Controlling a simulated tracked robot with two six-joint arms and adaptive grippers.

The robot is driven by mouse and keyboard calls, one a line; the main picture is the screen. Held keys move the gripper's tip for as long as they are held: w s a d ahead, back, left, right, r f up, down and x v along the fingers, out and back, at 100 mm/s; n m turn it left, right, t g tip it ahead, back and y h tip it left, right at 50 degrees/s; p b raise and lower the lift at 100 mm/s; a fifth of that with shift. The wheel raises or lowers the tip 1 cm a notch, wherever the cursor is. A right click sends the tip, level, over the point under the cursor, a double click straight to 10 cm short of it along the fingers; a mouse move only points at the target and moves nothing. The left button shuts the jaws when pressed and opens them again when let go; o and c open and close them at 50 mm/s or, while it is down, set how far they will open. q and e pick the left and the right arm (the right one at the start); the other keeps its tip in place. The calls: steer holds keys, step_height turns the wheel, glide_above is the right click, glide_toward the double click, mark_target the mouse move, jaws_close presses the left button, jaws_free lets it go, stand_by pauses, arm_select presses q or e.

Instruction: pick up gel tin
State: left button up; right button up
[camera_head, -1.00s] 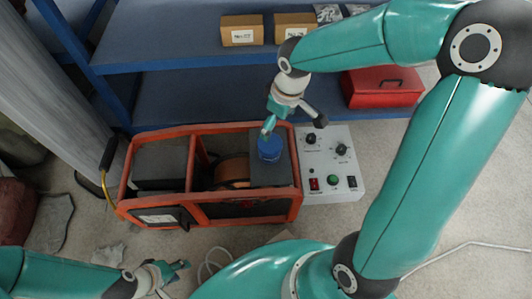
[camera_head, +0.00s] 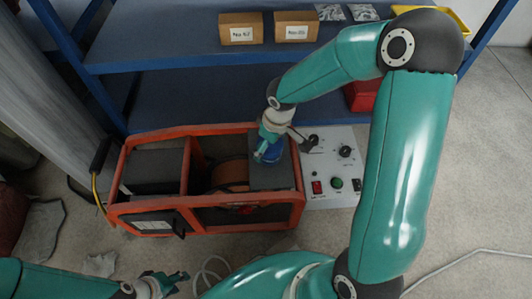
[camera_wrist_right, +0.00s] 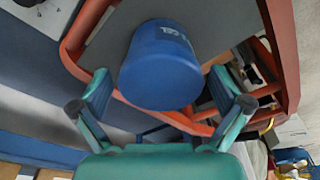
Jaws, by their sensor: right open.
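The gel tin is a blue round tin (camera_head: 272,153) on the dark flat top at the right end of the orange-framed machine (camera_head: 256,222). My right gripper (camera_head: 271,152) is over the tin in the head view and partly hides it. In the right wrist view the tin (camera_wrist_right: 160,66) lies between the two spread fingers of the right gripper (camera_wrist_right: 160,108), with gaps on both sides. The right gripper is open. My left gripper (camera_head: 172,280) is low at the bottom left, away from the tin; its finger opening is too small to judge.
A white control box (camera_head: 333,165) with knobs and buttons adjoins the machine on the right. A blue shelf (camera_head: 180,56) with cardboard boxes (camera_head: 241,28) stands behind. A red case (camera_head: 361,95) is partly hidden by my right arm. Floor is free at the right.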

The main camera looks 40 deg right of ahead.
steer(key=shift+f, duration=0.45)
steer(key=shift+w+r, duration=0.1)
steer(key=c, duration=1.4)
steer(key=shift+r, duration=0.1)
